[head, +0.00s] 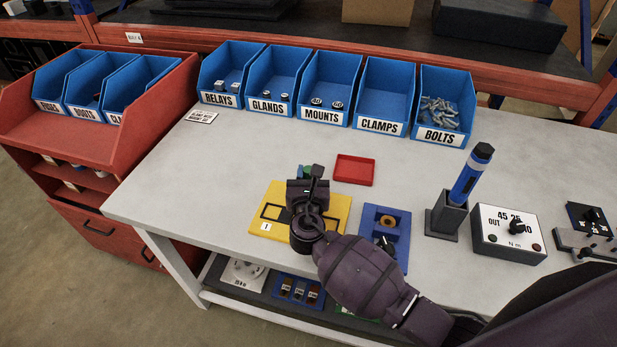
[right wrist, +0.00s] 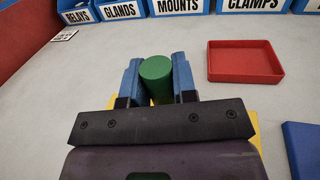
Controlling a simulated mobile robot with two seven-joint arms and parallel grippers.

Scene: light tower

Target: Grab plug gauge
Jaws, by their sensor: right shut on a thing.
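The plug gauge shows as a green cylinder (right wrist: 156,80) between the two blue fingers of my right gripper (right wrist: 158,72) in the right wrist view. The fingers are shut on it, one on each side. In the head view only a small green part (head: 317,171) shows beyond my right gripper (head: 309,171); the wrist hides the rest. The gripper is over the far part of a yellow plate (head: 337,217) marked 1. I cannot tell whether the gauge touches the plate. My left gripper is not in view.
A red tray (head: 354,169) lies just right of the gripper. A blue fixture (head: 401,262), a holder (head: 447,217) with a blue tool and a dial box (head: 508,241) stand further right. Labelled blue bins (head: 331,88) line the back.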

